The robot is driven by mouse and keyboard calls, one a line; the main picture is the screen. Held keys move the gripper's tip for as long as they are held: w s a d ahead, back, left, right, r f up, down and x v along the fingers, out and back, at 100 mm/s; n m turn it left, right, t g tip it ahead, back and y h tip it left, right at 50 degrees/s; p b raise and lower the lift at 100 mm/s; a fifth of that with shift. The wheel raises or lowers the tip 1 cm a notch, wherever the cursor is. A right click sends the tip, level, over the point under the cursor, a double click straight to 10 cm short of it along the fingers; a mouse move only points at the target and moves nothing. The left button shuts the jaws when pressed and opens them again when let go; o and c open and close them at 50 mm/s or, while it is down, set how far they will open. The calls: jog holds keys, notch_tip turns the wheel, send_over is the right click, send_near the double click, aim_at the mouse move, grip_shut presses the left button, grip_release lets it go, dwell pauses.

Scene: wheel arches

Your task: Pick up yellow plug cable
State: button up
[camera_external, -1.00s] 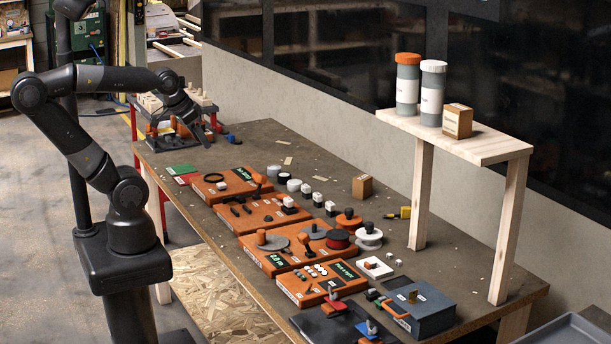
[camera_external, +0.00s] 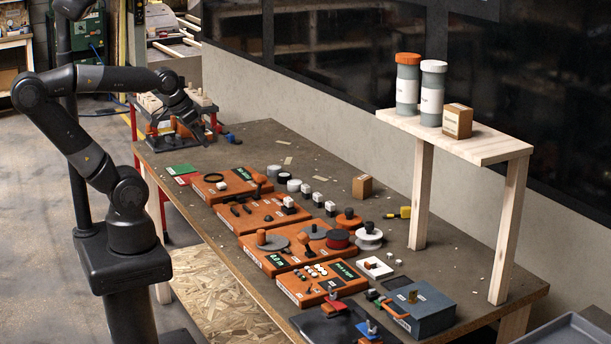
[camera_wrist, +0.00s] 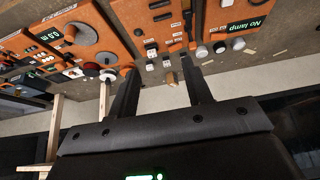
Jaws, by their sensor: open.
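The yellow plug (camera_external: 405,212) lies on the workbench near the foot of the wooden shelf, with a short dark piece at its left end. I cannot make out a longer cable. I cannot pick the plug out surely in the wrist view. My gripper (camera_external: 208,140) is over the far left end of the bench, well away from the plug. In the wrist view its two black fingers (camera_wrist: 163,74) are apart with nothing held between them.
Orange test panels (camera_external: 270,213) run down the middle of the workbench (camera_external: 325,172). A small brown box (camera_external: 362,186) and a white-rimmed spool (camera_external: 368,238) are near the plug. The wooden shelf (camera_external: 490,150) carries two bottles and a box. A wall runs behind the bench.

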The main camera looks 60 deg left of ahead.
aim_at(401, 210)
jog(key=shift+w, duration=0.1)
jog(key=w+d+f+n+t+h, duration=0.15)
jog(key=w+d+f+n, duration=0.4)
jog(key=w, duration=0.85)
jog(key=w+d+f+n+t+h, duration=0.1)
jog(key=w+d+f+n+h, duration=0.1)
jog(key=w+d+n, duration=0.9)
jog(key=w+d+f+n+t+h, duration=0.2)
jog(key=w+d+f+n, duration=0.2)
jog(key=w, duration=1.2)
jog(key=w+f+n+t, duration=0.2)
jog(key=w+f+n, duration=0.4)
jog(key=w+n, duration=0.45)
jog(key=shift+n+y, duration=0.25)
jog(key=shift+n, duration=0.05)
jog(key=f, duration=0.6)
jog(key=shift+s+f, duration=0.25)
jog(key=shift+f+t+x, duration=0.25)
jog(key=shift+x, duration=3.6)
